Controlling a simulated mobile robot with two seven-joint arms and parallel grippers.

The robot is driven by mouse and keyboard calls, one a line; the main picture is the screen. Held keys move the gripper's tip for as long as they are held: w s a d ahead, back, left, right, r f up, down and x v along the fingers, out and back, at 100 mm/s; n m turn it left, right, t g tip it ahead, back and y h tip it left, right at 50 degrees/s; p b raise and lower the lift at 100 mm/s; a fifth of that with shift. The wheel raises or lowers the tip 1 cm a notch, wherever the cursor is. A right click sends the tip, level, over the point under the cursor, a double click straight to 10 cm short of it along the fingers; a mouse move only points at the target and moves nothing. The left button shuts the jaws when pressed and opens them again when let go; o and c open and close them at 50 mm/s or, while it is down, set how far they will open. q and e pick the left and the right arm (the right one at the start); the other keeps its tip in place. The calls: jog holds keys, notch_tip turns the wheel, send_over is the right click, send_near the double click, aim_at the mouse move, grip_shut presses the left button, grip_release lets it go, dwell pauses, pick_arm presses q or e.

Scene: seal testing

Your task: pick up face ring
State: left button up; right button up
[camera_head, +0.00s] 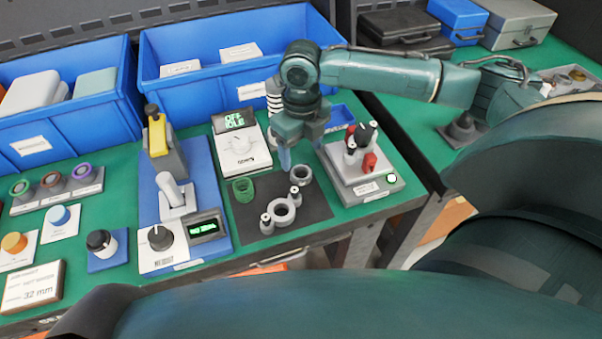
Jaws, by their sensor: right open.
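My right gripper (287,160) reaches in from the right and points down above the dark mat (310,208). Its jaws are open, and I see nothing held between them. Below it on the mat, a small grey ring (300,176) lies just right of the fingers. A green ridged ring (243,190) sits to their left, apart from them. A grey two-eared ring piece (282,212) with upright posts lies nearer the front of the mat. I cannot tell by look which of these is the face ring. My left gripper is not in view.
Left of the mat stands a blue-based press with a yellow top (157,135). A grey fixture (365,185) with red and black parts stands right. Behind are blue bins (190,98). Several coloured rings sit on a rack (58,198) at far left.

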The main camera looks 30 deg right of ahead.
aim_at(301, 168)
jog(key=shift+s+a+f, duration=0.1)
jog(key=shift+f, duration=2.9)
jog(key=shift+c, duration=0.4)
jog(key=c, duration=1)
